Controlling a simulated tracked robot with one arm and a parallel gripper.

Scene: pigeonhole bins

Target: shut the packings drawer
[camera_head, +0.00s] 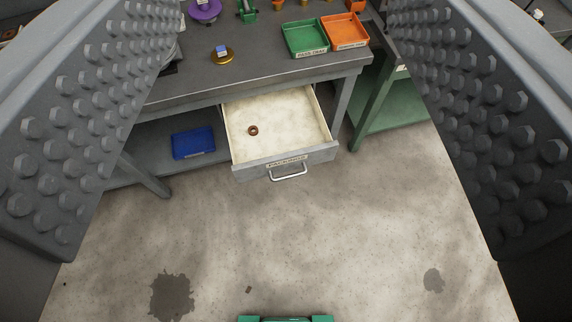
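The packings drawer (240,142) is pulled out from under the grey workbench (270,45). Its front (312,164) carries a label reading PACKINGS and a metal bar handle (289,173). A small brown ring (253,130) lies inside on the pale drawer floor. My gripper (290,140) shows as two large studded grey fingers at the left and right picture edges, spread wide apart. The gap between them is empty, and the drawer appears in the gap, well beyond the fingers. The fingers touch nothing that I can see.
A green tray (305,53) and an orange tray (345,45) stand on the bench top, with a gold disc bearing a blue block (221,54) to their left. A blue tray (193,155) lies on the lower shelf. Stained concrete floor (300,240) before the drawer is clear.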

